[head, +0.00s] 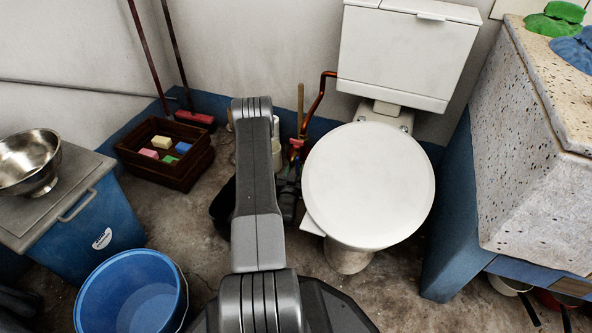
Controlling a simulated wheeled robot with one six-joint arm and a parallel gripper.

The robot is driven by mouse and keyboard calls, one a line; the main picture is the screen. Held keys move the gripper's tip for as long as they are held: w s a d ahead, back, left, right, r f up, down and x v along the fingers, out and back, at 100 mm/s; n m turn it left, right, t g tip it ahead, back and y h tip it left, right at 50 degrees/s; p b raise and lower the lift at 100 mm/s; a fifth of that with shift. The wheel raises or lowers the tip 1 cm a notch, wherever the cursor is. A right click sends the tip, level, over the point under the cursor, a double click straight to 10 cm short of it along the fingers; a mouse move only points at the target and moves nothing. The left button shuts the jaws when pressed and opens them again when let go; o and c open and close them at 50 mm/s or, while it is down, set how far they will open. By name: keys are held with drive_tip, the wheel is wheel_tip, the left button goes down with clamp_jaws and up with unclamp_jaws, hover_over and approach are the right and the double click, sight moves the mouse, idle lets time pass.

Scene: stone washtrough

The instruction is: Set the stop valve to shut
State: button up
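A copper pipe (317,103) comes down the wall from the left side of the white toilet cistern (409,52). A small red part, apparently the handle of the stop valve (296,143), shows low on this pipe, left of the round white toilet lid (368,186). It is small, and I cannot tell its setting. My arm reaches up the middle of the view and bends down towards the wall. My gripper (290,180) seems to be the dark shape just below the red part. Its fingers are mostly hidden, and I cannot tell whether they touch the valve.
A dark crate (178,178) with several coloured blocks stands at the left wall. A blue bucket (90,305) and a blue bin (100,222) bearing a metal bowl (28,160) are at front left. The speckled stone trough (540,190) closes the right side. Bare floor shows around the toilet base.

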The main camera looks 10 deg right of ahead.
drive_tip(key=shift+x, duration=1.1)
drive_tip(key=shift+a, duration=0.1)
drive_tip(key=shift+c, duration=0.3)
clamp_jaws()
drive_tip(key=shift+w+a+f+n+g, duration=0.2)
drive_tip(key=shift+a+n, duration=0.25)
drive_tip(key=shift+n, duration=0.3)
drive_tip(key=shift+w+a+n+g, duration=0.1)
drive_tip(key=shift+w+a+n, duration=0.25)
drive_tip(key=shift+n, duration=0.35)
drive_tip(key=shift+w+a+f+n+g, duration=0.1)
drive_tip(key=shift+w+a+n, duration=0.15)
drive_tip(key=shift+a+n, duration=0.4)
drive_tip(key=shift+d, duration=0.15)
